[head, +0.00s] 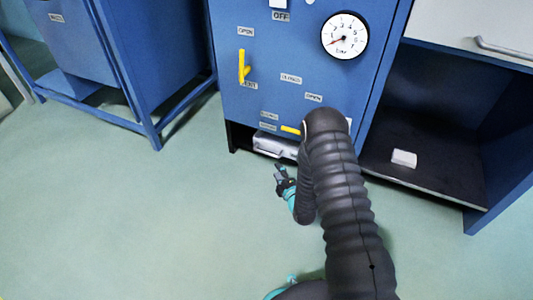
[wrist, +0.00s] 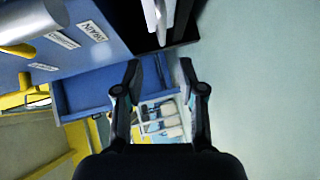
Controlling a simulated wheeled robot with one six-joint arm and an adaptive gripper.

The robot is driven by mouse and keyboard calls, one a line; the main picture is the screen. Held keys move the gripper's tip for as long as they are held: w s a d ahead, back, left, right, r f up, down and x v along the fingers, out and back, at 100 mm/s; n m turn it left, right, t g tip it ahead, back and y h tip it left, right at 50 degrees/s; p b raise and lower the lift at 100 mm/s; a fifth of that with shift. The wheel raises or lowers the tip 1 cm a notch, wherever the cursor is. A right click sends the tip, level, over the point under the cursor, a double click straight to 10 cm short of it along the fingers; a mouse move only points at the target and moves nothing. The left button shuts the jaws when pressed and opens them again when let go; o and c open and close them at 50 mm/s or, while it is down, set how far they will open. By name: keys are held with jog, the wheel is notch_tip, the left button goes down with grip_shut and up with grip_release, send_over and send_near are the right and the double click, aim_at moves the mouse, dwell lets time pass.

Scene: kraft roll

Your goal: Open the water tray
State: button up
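The water tray seems to be the pale grey-white tray (head: 276,146) in the dark gap under the blue cabinet (head: 290,60). My arm hides the right of that gap. In the wrist view a white edge at the top, probably the tray (wrist: 155,14), lies beyond my fingertips. My gripper (head: 282,178) is low over the floor in front of the tray, apart from it in the head view. In the wrist view my gripper (wrist: 160,68) has its fingers spread, with nothing between them.
The cabinet has a yellow lever (head: 243,67), a gauge (head: 345,35) and a yellow handle (head: 291,130) above the tray. An open shelf (head: 430,150) with a small white block (head: 404,158) stands right. A blue frame (head: 150,110) stands left. The green floor in front is clear.

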aim_at(267, 154)
jog(key=b+x, duration=0.1)
jog(key=x, duration=1.2)
jog(key=shift+w+a+f+b, duration=0.2)
jog(key=shift+w+a+b, duration=0.05)
jog(key=shift+a+b, duration=0.1)
jog(key=shift+d, duration=0.1)
grip_shut()
